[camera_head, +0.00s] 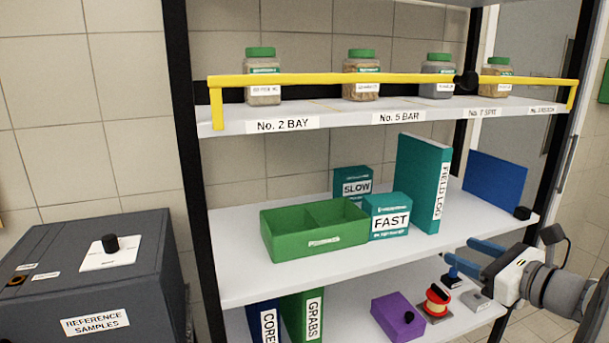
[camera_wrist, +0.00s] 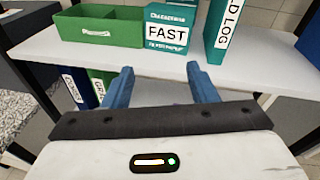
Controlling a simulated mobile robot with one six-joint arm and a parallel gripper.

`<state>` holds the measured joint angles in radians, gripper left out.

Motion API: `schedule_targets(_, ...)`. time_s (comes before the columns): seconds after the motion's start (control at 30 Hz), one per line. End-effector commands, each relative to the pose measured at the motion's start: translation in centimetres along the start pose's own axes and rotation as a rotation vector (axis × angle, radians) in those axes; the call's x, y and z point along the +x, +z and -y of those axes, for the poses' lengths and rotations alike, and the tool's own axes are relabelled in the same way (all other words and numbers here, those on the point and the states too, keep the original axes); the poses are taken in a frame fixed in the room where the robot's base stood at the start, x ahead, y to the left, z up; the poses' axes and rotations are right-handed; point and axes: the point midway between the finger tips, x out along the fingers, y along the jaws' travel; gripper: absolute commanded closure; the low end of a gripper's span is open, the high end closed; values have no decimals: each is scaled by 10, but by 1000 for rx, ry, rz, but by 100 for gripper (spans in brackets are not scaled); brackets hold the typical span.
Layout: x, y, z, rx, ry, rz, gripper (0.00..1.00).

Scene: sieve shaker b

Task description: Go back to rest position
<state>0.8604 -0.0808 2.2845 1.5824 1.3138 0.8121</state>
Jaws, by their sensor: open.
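My gripper (camera_head: 469,257) is at the right in the head view, in front of the shelf rack near the edge of the middle shelf (camera_head: 245,274). Its two blue fingers are apart with nothing between them. In the wrist view my gripper (camera_wrist: 160,88) also shows open and empty, pointing at the shelf edge below the teal FAST box (camera_wrist: 168,32). The fingers appear apart from the boxes on the shelf.
The middle shelf holds a green divided tray (camera_head: 315,240), a SLOW box (camera_head: 352,182), a FIELD LOG binder (camera_head: 420,185) and a blue panel (camera_head: 497,183). A yellow bar (camera_head: 350,78) crosses before several jars. A purple box (camera_head: 398,318) sits below. A dark cabinet (camera_head: 140,270) stands left.

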Motion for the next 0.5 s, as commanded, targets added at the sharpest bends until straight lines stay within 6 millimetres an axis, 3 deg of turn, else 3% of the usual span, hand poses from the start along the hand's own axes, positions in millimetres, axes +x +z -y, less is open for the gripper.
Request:
schedule_targets(0.27, 24, -19, -80, -287, 262, -177, 47)
schedule_targets(0.37, 26, -31, -116, -450, 395, -249, 47)
schedule_targets(0.5, 17, -56, -174, -802, 660, -358, 47)
